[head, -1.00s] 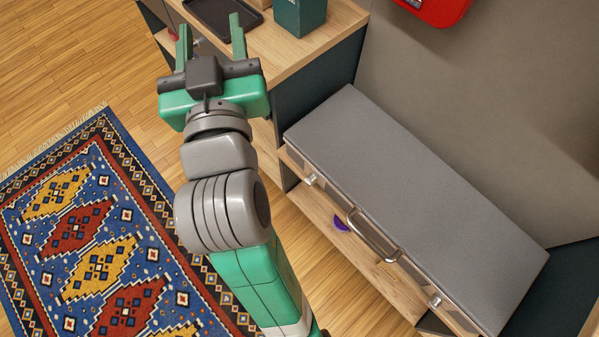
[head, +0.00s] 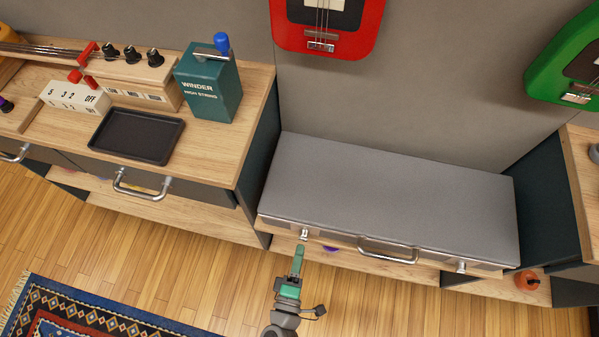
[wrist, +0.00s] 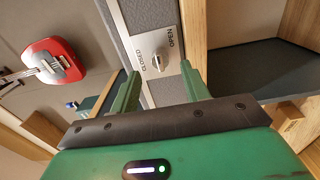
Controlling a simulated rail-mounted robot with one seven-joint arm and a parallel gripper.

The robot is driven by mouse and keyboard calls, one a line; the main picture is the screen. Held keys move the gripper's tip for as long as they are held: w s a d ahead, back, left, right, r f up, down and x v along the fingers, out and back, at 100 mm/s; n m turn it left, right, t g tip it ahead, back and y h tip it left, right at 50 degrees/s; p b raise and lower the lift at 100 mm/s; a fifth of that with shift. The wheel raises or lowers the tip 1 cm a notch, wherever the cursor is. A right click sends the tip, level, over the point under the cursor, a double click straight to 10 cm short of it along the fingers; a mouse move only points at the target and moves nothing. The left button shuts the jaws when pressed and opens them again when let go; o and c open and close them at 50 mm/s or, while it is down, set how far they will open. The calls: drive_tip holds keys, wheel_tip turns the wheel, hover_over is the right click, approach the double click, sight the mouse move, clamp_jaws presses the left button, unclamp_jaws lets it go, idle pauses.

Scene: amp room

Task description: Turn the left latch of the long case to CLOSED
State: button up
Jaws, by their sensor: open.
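The long grey case (head: 390,190) lies on a low shelf unit in the head view, with a silver handle (head: 388,252) on its front. Its left latch (head: 304,235) is a small silver knob; the right latch (head: 461,267) is at the other end. In the wrist view the latch knob (wrist: 158,61) sits on a plate marked OPEN at upper right and CLOSED at left. The exact way the knob points is hard to tell. My gripper (wrist: 160,80) is open and empty, its fingers apart, facing the knob from a short distance. In the head view my gripper (head: 297,258) is just below the left latch.
A wooden cabinet with a black tray (head: 137,135) and a teal winder box (head: 208,85) stands left of the case. Red (head: 328,25) and green guitars (head: 570,60) hang above. A purple thing (head: 330,249) lies under the case.

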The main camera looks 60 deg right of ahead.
sight(304, 236)
drive_tip(key=x, duration=0.4)
drive_tip(key=shift+w+b, duration=0.1)
drive_tip(key=shift+b, duration=0.2)
drive_tip(key=c, duration=1)
drive_tip(key=shift+n+p, duration=2.85)
drive_tip(key=shift+n, duration=5.95)
